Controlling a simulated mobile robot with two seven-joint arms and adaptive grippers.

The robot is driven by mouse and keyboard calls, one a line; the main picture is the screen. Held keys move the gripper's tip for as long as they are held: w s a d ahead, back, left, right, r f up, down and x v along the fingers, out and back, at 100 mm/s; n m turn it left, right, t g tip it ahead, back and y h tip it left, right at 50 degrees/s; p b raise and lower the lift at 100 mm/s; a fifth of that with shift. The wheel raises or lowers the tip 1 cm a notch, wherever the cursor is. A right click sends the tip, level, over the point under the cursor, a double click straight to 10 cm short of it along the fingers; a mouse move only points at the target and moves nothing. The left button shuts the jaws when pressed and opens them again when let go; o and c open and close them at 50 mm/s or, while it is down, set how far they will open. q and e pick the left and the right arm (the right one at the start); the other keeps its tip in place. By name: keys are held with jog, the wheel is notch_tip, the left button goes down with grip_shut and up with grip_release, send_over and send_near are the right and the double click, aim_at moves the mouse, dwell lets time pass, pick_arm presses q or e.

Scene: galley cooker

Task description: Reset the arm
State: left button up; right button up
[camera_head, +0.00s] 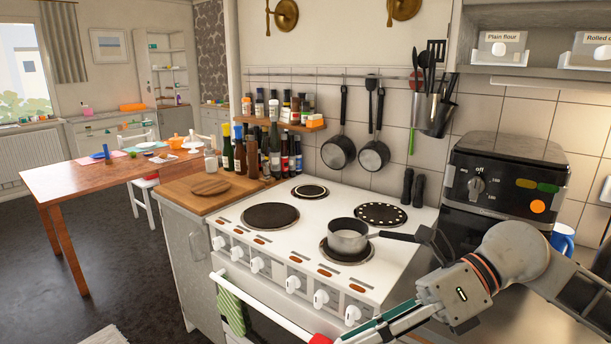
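My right arm comes in from the right over the cooker's front right corner. Its gripper (376,330) points down and left, low at the picture's bottom edge, close to the right end of the white oven handle (262,304). Its fingertips are partly cut off, so I cannot tell whether it is open or shut, or whether it touches the handle. My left gripper is not in view. A small saucepan (346,237) stands on the front right hotplate of the white cooker (300,213), its dark handle pointing right towards my arm.
A black appliance (505,181) stands right of the cooker. Bottles (262,152) and a round wooden board (210,184) sit on the left counter. A green striped towel (231,306) hangs on the oven handle. Pans (338,152) hang behind. Open floor lies left.

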jog(key=w+a+r+m+t+y, duration=0.2)
jog(key=w+a+m+t+y, duration=0.25)
jog(key=m+y, duration=0.55)
jog(key=w+d+f+m+t+h, duration=0.35)
jog(key=f+m+t, duration=0.3)
jog(key=m, duration=0.35)
jog(key=w+d+f+m+t+h, duration=0.25)
jog(key=f+m+t+h, duration=0.3)
jog(key=m+t, duration=0.3)
jog(key=s+d+f+m+g+h, duration=0.1)
jog(key=s+d+f+m+h, duration=0.15)
jog(key=f+m+h, duration=0.4)
jog(key=s+d+f+m+g+h, duration=0.1)
jog(key=d+f+m, duration=0.25)
jog(key=f, duration=0.65)
jog(key=s+d+f+m+g+h, duration=0.1)
jog(key=s+d+f+m+g, duration=0.1)
jog(key=s+f, duration=0.4)
jog(key=s+d+f+m+g+h, duration=0.2)
jog(key=s+f, duration=0.5)
jog(key=f, duration=0.4)
jog(key=shift+s+d+g, duration=0.25)
jog(key=shift+d+g, duration=0.1)
jog(key=shift+d, duration=0.1)
jog(key=shift+h, duration=0.25)
